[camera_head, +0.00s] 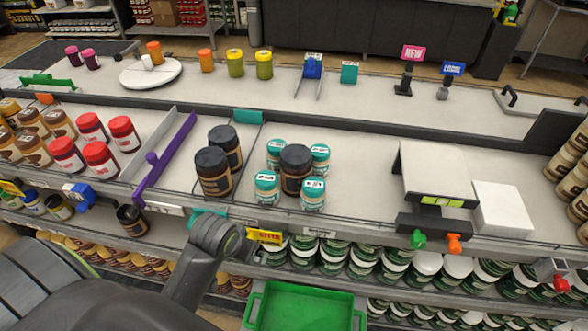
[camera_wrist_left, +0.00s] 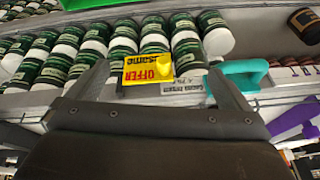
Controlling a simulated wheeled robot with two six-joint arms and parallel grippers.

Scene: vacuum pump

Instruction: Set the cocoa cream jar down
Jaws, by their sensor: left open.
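Two dark brown jars with black lids, (camera_head: 213,172) and (camera_head: 225,146), stand upright close together on the upper shelf. A similar dark jar (camera_head: 295,170) stands upright among several teal-lidded jars. I cannot read which is cocoa cream. My left gripper (camera_wrist_left: 158,72) is open and empty in the wrist view, with its fingers spread on either side of a yellow offer tag (camera_wrist_left: 148,68). In the head view my left wrist is in front of the shelf edge, below the dark jars; the fingers are not clear there. My right gripper is not in view.
A purple divider (camera_head: 165,158) stands left of the dark jars, beside red-lidded jars (camera_head: 100,157). Another dark jar (camera_head: 132,220) is on the lower shelf. A green crate (camera_head: 303,309) is below. A teal clip (camera_wrist_left: 240,75) is near the gripper. Bare shelf lies right of the teal-lidded jars.

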